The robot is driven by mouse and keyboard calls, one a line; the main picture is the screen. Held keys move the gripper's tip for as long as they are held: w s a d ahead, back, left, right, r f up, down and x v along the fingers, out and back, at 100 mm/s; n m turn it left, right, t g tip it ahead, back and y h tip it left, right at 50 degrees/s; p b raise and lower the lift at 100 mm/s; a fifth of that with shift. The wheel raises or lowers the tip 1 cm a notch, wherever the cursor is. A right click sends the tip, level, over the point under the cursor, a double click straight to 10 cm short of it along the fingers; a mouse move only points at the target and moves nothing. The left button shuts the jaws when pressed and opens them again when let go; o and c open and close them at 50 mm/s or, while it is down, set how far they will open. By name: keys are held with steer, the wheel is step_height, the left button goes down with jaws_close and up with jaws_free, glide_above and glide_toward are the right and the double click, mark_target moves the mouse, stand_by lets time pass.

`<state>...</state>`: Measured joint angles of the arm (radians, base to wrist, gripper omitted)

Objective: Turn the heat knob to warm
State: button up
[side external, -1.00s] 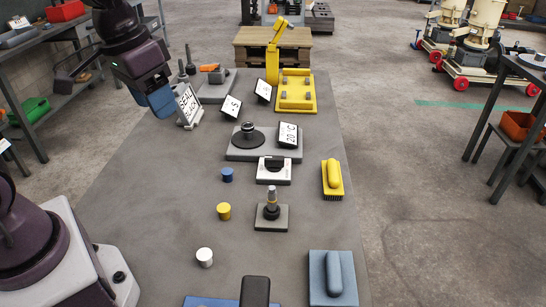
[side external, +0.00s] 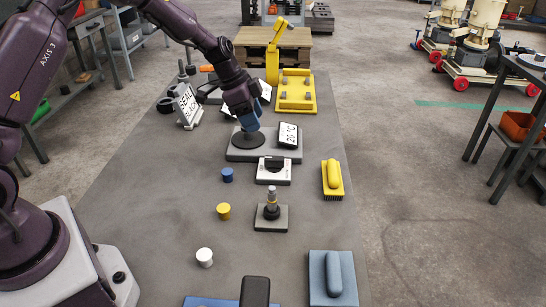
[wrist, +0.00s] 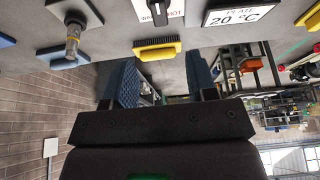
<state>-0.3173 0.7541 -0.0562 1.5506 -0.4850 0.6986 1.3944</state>
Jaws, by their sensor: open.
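The heat knob (side external: 274,163) is a black pointer on a white plate (side external: 274,180) in the middle of the bench. In the wrist view the knob (wrist: 157,13) shows at the top edge, with part of "WARM" and "HOT" lettered beside it; its exact setting is unclear. My gripper (side external: 249,123) is over the round dark disc behind and left of the knob, apart from the knob. In the wrist view my gripper (wrist: 163,82) has its two blue fingers wide apart with nothing between them.
A grey base (side external: 238,155) carries the dark disc and a "20 °C" sign (side external: 288,135). Around the knob are a yellow brush (side external: 333,180), a blue cylinder (side external: 227,175), a yellow cylinder (side external: 223,211) and an upright post (side external: 271,208). A "SEAL" sign (side external: 187,105) stands left.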

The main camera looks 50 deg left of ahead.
mark_target(273, 158)
steer(key=x, duration=1.3)
steer(key=c, duration=0.9)
